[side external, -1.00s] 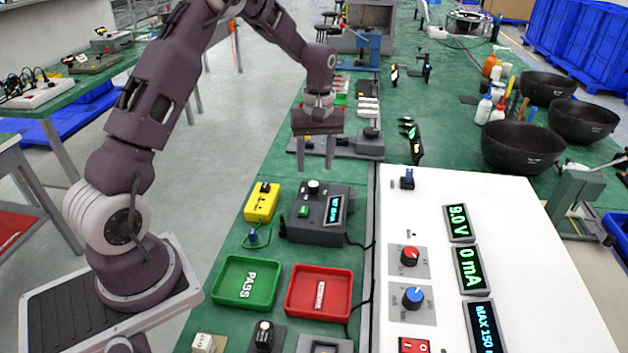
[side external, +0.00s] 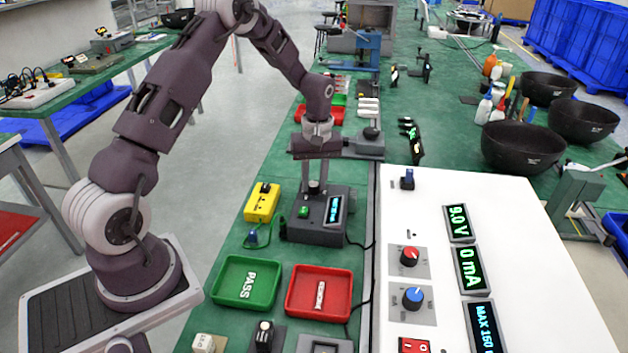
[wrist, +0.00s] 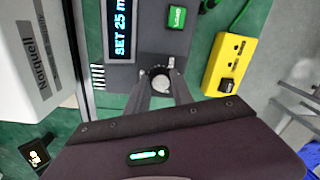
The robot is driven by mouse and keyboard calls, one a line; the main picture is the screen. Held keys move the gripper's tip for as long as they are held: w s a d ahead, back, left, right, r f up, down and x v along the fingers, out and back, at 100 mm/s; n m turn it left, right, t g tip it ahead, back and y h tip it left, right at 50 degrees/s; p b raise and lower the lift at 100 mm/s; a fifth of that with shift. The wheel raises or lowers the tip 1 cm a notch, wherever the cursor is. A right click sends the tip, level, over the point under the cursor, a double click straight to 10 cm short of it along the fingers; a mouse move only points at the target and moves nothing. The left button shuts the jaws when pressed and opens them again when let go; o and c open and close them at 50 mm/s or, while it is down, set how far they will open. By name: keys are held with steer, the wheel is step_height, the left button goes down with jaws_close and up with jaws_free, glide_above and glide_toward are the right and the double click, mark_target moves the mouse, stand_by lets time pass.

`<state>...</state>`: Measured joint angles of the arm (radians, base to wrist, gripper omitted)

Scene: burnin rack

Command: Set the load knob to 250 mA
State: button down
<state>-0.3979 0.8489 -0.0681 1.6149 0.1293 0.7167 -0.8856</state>
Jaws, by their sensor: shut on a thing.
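The load knob (wrist: 161,77) is a small round knob with a light top, on a dark grey box (side external: 322,232). The box's screen (wrist: 119,30) shows "SET 25 m" in blue, with the end of the line cut off by the frame edge. My gripper (wrist: 162,86) is shut on the knob, with a finger on either side of it.
A green button (wrist: 177,17) sits on the box near the knob. A yellow unit (side external: 262,202) stands to its left. Green (side external: 224,292) and red (side external: 292,307) trays lie in front. A white panel (side external: 540,310) with red and blue knobs fills the right.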

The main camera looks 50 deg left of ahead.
steer(key=shift+m, duration=0.3)
steer(key=m, duration=0.3)
steer(key=shift+s+m, duration=0.1)
steer(key=shift+m, duration=0.3)
steer(key=m, duration=0.4)
steer(key=shift+r+m, duration=0.1)
steer(key=shift+m, duration=0.2)
steer(key=m, duration=0.4)
steer(key=shift+t, duration=0.3)
steer(key=shift+m, duration=2.3)
steer(key=shift+a, duration=0.1)
steer(key=c, duration=1.1)
jaws_free()
